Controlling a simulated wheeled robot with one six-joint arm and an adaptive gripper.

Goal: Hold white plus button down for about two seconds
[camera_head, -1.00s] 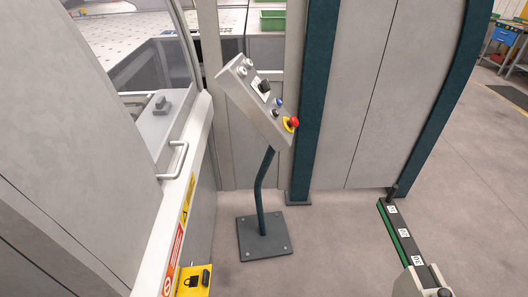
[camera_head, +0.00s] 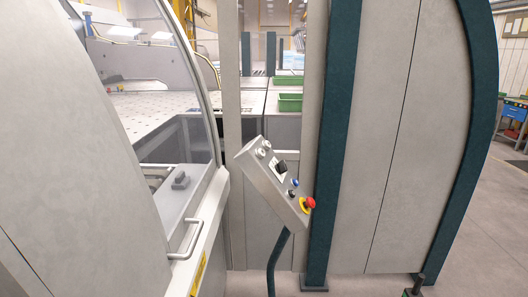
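A grey control panel (camera_head: 256,174) stands tilted on a dark teal post (camera_head: 277,262). Two pale round buttons sit side by side at its upper end, one on the left (camera_head: 260,152) and one on the right (camera_head: 267,145). They are too small to show which carries a plus sign. Below them are a black switch (camera_head: 281,167), a blue button (camera_head: 295,183), a small black knob (camera_head: 291,193) and a red emergency stop on yellow (camera_head: 309,203). My gripper is not in view, and nothing touches the panel.
A glazed machine door with a pale handle (camera_head: 186,243) stands left of the panel. A teal upright (camera_head: 340,140) and grey cabinet wall (camera_head: 430,130) stand close on the right. Green bins (camera_head: 290,103) lie behind. Some floor shows at the lower right.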

